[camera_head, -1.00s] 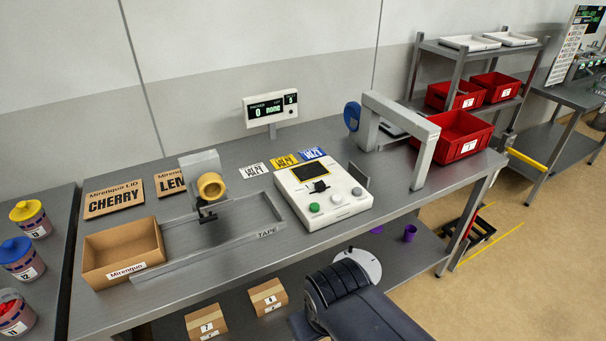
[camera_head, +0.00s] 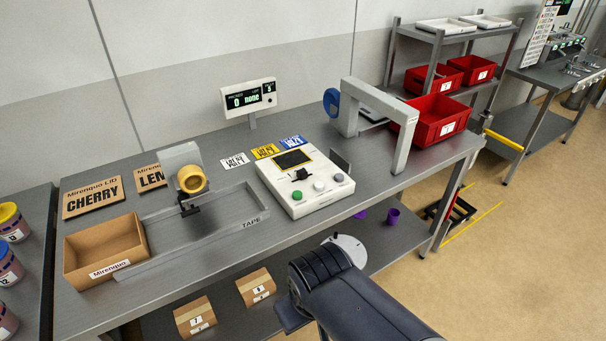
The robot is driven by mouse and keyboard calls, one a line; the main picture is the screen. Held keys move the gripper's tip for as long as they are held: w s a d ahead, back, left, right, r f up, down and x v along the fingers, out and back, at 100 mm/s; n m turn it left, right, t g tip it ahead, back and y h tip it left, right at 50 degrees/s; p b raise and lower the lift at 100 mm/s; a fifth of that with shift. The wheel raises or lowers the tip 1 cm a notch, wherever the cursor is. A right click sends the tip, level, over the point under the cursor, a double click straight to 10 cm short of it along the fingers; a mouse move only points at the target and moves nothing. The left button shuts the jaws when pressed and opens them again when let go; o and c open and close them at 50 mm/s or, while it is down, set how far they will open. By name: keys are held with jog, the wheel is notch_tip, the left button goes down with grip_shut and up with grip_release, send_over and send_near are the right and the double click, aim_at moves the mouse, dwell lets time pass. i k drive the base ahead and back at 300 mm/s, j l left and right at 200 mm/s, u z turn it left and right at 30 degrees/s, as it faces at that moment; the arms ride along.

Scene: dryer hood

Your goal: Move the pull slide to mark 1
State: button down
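A white control box (camera_head: 318,200) sits on the grey bench, right of centre. A small black slide knob (camera_head: 300,174) stands on its top, just below a dark yellow-edged panel (camera_head: 292,159); this looks like the pull slide. The marks beside it are too small to read. A green button (camera_head: 297,196), a grey one and a white one line the box's front. My dark arm rises from the bottom edge, in front of the bench and apart from the box. My gripper's fingers do not show.
A tape dispenser (camera_head: 181,161) and an open cardboard box (camera_head: 106,253) stand left on the bench. A grey arch (camera_head: 402,146) stands right of the control box, with a red bin (camera_head: 441,121) beyond. A display (camera_head: 249,97) stands behind.

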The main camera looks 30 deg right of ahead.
aim_at(302, 174)
jog(key=i+l, duration=0.4)
jog(key=i+l+u, duration=0.15)
jog(key=i+l, duration=0.2)
jog(key=l, duration=0.2)
